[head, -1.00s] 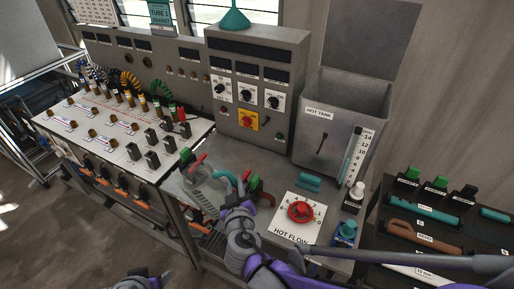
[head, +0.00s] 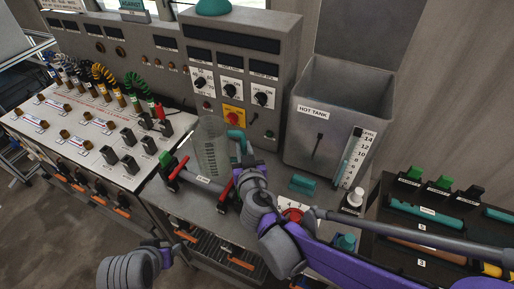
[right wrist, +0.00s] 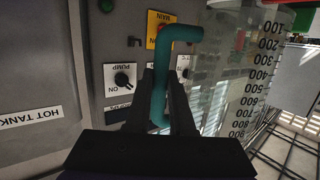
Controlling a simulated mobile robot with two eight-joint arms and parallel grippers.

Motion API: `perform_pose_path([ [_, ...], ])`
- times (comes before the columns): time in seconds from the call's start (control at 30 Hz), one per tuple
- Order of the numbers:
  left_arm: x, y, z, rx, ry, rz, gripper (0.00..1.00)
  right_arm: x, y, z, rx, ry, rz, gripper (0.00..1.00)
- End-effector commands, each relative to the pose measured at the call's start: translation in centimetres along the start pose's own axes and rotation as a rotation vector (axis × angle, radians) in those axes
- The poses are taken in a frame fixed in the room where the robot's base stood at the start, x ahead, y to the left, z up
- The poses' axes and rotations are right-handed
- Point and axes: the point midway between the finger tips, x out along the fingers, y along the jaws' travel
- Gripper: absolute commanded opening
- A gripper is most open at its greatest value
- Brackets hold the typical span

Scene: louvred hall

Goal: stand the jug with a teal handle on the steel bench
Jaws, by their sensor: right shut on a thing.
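The clear graduated jug (head: 210,147) is upright over the left part of the grey steel bench (head: 272,174), in front of the control panel. Its teal handle (head: 236,137) faces right. My right gripper (head: 240,160) is shut on the handle. In the right wrist view the teal handle (right wrist: 160,75) sits between the fingers, and the jug's wall (right wrist: 235,85) with its number scale is to the right. The jug's base is hard to make out, and I cannot tell whether it touches anything. My left gripper (head: 160,250) is low at the front; its fingers are unclear.
Red-handled fittings (head: 170,172) stand left of the jug's lower part. The hot tank (head: 340,125), a teal block (head: 303,184) and a partly covered red knob (head: 292,214) are to the right. A dark rack (head: 420,195) stands farther right.

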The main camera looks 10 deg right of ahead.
Motion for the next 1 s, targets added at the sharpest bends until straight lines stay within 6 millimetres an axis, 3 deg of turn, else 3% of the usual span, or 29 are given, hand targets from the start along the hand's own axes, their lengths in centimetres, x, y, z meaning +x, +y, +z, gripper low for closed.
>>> perform_pose_path([
  [0.2,1.0,0.0,1.6,0.0,-0.016,0.0,0.57,4.7,3.5,-0.5,0.002,-0.004,0.005,0.0],
  [0.5,3.0,0.0,4.2,0.0,-0.04,0.0,0.57,9.4,6.8,-1.3,0.001,-0.004,0.003,0.0],
  [0.8,3.8,0.0,5.0,0.0,-0.048,0.0,0.57,10.5,6.7,3.3,-0.001,-0.001,-0.001,0.0],
  [1.0,4.0,0.0,5.3,0.0,-0.05,0.0,0.57,10.8,6.7,4.8,0.0,-0.001,-0.001,0.0],
])
